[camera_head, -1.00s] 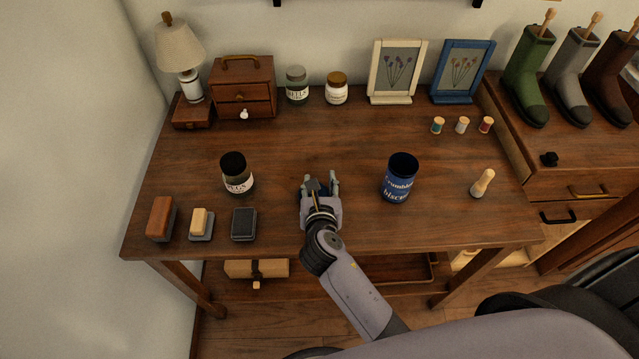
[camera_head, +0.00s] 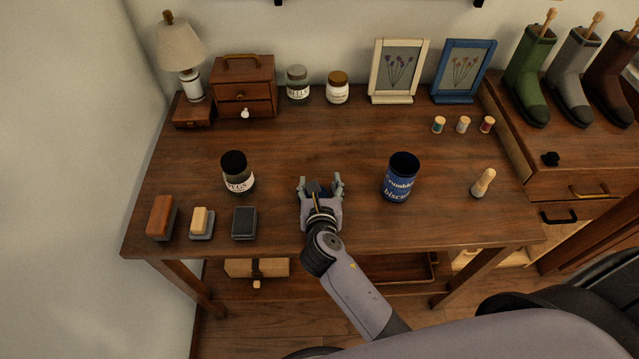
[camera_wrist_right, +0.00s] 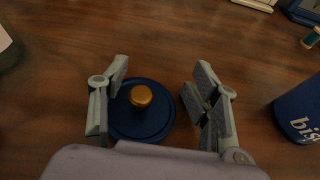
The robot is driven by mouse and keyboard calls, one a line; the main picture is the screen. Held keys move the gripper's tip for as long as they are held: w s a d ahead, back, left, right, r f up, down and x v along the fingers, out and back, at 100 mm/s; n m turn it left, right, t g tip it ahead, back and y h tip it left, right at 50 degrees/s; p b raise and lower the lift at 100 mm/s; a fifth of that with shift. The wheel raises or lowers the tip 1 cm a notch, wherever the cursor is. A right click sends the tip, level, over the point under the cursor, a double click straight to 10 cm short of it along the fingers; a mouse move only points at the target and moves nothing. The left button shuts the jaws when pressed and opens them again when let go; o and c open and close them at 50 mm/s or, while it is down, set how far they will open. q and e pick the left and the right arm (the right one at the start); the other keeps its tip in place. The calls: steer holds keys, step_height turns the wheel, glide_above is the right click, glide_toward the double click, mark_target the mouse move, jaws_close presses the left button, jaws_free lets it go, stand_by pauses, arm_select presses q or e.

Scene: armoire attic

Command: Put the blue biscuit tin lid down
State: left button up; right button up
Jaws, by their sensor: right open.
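The blue biscuit tin lid (camera_wrist_right: 153,122), round with a gold-coloured knob, shows in the right wrist view, between and just beyond the spread fingers of my right gripper (camera_wrist_right: 161,105). The lid looks to lie on the tabletop; the gripper hides it in the head view. My right gripper (camera_head: 320,186) is open, over the middle of the table. The blue biscuit tin (camera_head: 401,180) stands upright to its right with a dark open top; its side also shows in the right wrist view (camera_wrist_right: 300,112). My left gripper is not in view.
A dark-lidded jar (camera_head: 237,174) stands left of my right gripper. Brushes and a dark pad (camera_head: 244,223) lie at the front left. Picture frames, jars and spools line the back. The table's centre behind the gripper is clear.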

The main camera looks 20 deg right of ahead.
steer(key=shift+s+f, duration=0.15)
steer(key=shift+r, duration=0.3)
steer(key=v, duration=1.2)
steer(key=shift+r+p, duration=0.3)
steer(key=shift+r, duration=0.15)
